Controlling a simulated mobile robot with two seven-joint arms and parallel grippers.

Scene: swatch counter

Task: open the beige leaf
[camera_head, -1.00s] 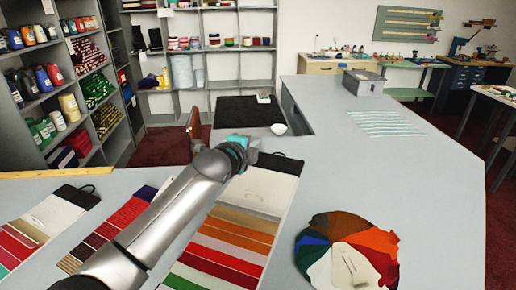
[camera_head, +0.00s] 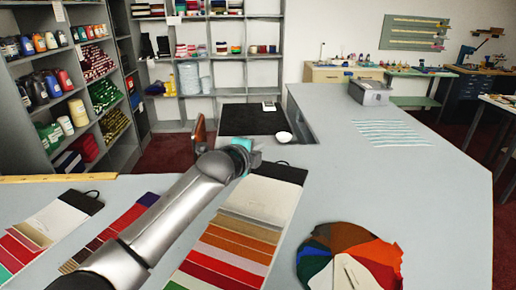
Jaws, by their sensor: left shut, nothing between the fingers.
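A swatch card (camera_head: 262,200) lies on the counter in the middle, with a black top end and a large off-white panel. Narrow strips run below the panel, and a thin beige strip (camera_head: 240,224) lies just under it, above brown, orange and red ones. I cannot tell for certain which piece is the beige leaf. My left gripper (camera_head: 257,158) is shut and empty, near the card's upper left edge; I cannot tell whether it touches the card. My left forearm hides part of the card's left side. My right gripper is not in view.
Two more swatch cards (camera_head: 55,220) (camera_head: 118,225) lie to the left, one partly behind my arm. A round fan of coloured swatches (camera_head: 345,240) lies at the right front. A white bowl (camera_head: 284,137) and a black mat (camera_head: 250,120) are beyond.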

